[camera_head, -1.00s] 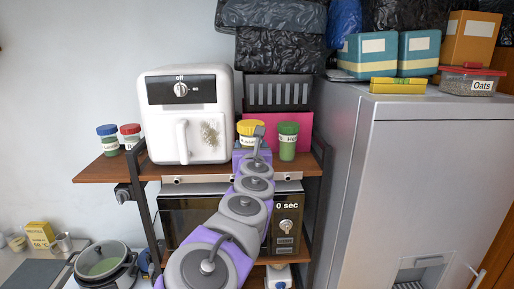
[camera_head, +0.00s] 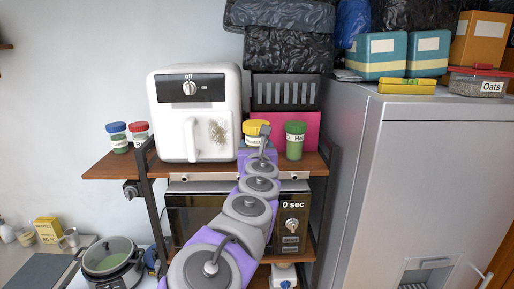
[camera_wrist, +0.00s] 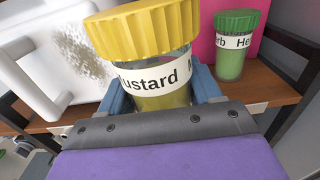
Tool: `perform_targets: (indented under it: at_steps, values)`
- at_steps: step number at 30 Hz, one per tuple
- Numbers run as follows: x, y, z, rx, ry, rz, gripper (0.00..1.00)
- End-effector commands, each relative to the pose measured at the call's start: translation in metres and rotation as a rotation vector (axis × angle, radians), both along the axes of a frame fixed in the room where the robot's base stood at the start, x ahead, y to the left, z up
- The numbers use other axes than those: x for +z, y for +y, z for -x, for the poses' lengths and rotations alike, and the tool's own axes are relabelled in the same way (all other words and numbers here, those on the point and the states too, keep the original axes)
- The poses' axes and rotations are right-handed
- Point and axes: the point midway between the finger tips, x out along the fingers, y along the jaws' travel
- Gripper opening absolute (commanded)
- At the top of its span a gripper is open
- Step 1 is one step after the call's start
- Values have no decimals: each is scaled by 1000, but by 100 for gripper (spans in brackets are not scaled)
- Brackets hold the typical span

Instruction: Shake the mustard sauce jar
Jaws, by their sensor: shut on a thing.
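The mustard sauce jar (camera_wrist: 155,78) has a ribbed yellow lid and a white label reading "ustard"; it stands tilted in the wrist view. Its yellow lid also shows in the head view (camera_head: 256,127), with its lower part hidden behind my arm. My gripper (camera_wrist: 165,98) is shut on the jar, with a blue-grey finger on each side of its body. In the head view my gripper (camera_head: 260,150) is at the wooden shelf, between the white air fryer and a green-lidded jar. Whether the jar's base touches the shelf is hidden.
The green-lidded herb jar (camera_head: 295,141) stands close to the right, with a pink board (camera_head: 313,128) behind. The white air fryer (camera_head: 195,115) is close on the left. Blue-lidded (camera_head: 118,138) and red-lidded (camera_head: 139,133) jars stand at the far left of the shelf (camera_head: 105,169). A microwave (camera_head: 205,215) is below.

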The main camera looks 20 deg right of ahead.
Motion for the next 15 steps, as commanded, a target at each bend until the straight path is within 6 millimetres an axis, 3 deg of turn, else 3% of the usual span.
perform_targets:
  at_steps: [15]
  values:
    - [50,-2,0,0,-1,0,8]
